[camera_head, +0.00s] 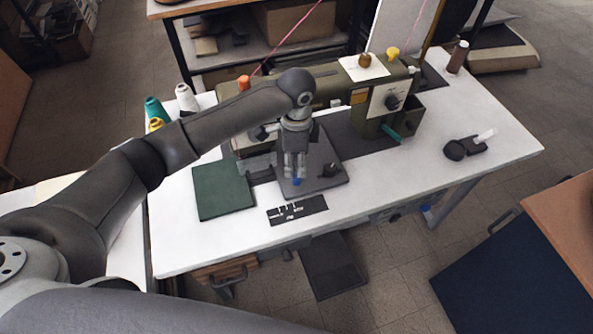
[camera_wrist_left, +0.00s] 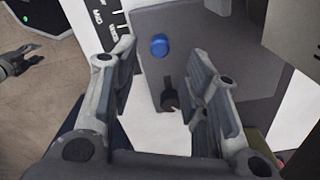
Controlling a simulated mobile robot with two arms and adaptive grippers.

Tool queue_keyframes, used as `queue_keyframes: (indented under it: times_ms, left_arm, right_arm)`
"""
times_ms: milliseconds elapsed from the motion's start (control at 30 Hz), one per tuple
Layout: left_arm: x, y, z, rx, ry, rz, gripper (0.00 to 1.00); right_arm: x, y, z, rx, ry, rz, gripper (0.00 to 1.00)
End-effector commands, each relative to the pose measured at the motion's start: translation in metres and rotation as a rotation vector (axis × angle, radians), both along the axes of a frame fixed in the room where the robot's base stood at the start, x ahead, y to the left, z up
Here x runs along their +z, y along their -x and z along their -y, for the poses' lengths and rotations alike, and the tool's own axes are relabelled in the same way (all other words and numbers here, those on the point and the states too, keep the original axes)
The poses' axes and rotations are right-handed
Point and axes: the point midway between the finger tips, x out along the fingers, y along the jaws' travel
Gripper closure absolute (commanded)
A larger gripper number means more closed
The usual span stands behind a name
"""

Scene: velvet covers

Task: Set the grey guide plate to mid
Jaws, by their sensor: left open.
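The grey guide plate (camera_head: 328,158) lies flat on the white table beside the sewing machine. It carries a blue knob (camera_head: 296,181) and a black knob (camera_head: 329,170). A black scale strip (camera_head: 298,210) with white marks lies along its near side; in the left wrist view, the word MID shows on the strip (camera_wrist_left: 122,28). My left gripper (camera_head: 296,174) points down over the plate, open and empty. In the left wrist view, the blue knob (camera_wrist_left: 159,45) shows between the spread fingers (camera_wrist_left: 160,62). A dark finger-ended part (camera_wrist_left: 18,60) at the left edge may be my right gripper.
The sewing machine (camera_head: 335,92) stands behind the plate. A green pad (camera_head: 223,189) lies left of it. Thread spools (camera_head: 187,97) stand at the back left, and a small black object (camera_head: 464,148) lies right. The table's front right is clear.

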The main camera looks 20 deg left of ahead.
Motion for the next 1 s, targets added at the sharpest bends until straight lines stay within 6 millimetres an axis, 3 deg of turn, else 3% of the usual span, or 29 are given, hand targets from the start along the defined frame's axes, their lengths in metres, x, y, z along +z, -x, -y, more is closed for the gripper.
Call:
queue_keyframes:
  times_ms: [100, 300, 1000]
  left_arm:
    - [0.023, -0.001, 0.000, -0.001, 0.000, 0.003, 0.57]
    - [0.043, 0.000, 0.000, -0.001, -0.001, 0.001, 0.57]
    - [0.046, 0.000, 0.000, 0.000, -0.001, 0.000, 0.57]
  right_arm:
    - [0.000, 0.000, -0.001, 0.000, -0.001, 0.000, 0.60]
    - [0.000, 0.000, -0.001, 0.000, -0.001, 0.000, 0.60]
    - [0.000, -0.003, -0.002, -0.001, -0.002, 0.004, 0.60]
